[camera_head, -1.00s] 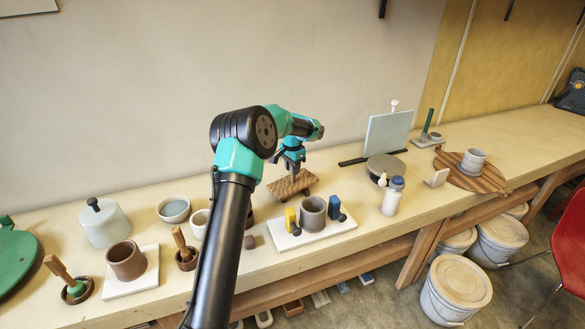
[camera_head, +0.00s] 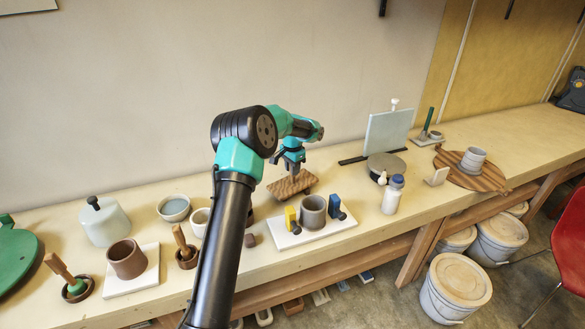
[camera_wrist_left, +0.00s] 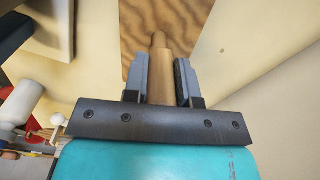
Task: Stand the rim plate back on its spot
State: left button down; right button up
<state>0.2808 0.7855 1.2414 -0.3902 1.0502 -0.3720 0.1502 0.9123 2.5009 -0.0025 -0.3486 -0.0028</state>
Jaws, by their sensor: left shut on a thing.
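The rim plate (camera_head: 293,185) appears to be the brown, wavy-grained wooden plate on the back part of the bench, behind the white board. In the left wrist view its grained face (camera_wrist_left: 192,22) shows, with a pale round wooden peg (camera_wrist_left: 159,72) standing up from it. My left gripper (camera_head: 291,166) is above the plate, pointing down. In the left wrist view my left gripper (camera_wrist_left: 161,78) has its fingers on either side of the peg, shut on it. I cannot tell if the plate touches the bench. My right gripper is not in view.
The white board (camera_head: 283,240) in front bears a grey-brown cup (camera_head: 313,213) between yellow (camera_head: 291,219) and blue (camera_head: 334,206) pieces. Bowls stand to the left. A white bottle (camera_head: 392,196) and a round grey disc (camera_head: 387,161) stand to the right. Bare bench lies between plate and disc.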

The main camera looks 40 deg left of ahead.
pick_arm(q)
jog(key=shift+f, duration=0.5)
jog(key=c, duration=0.8)
grip_release()
jog(key=shift+c, duration=0.2)
jog(key=shift+r, duration=4)
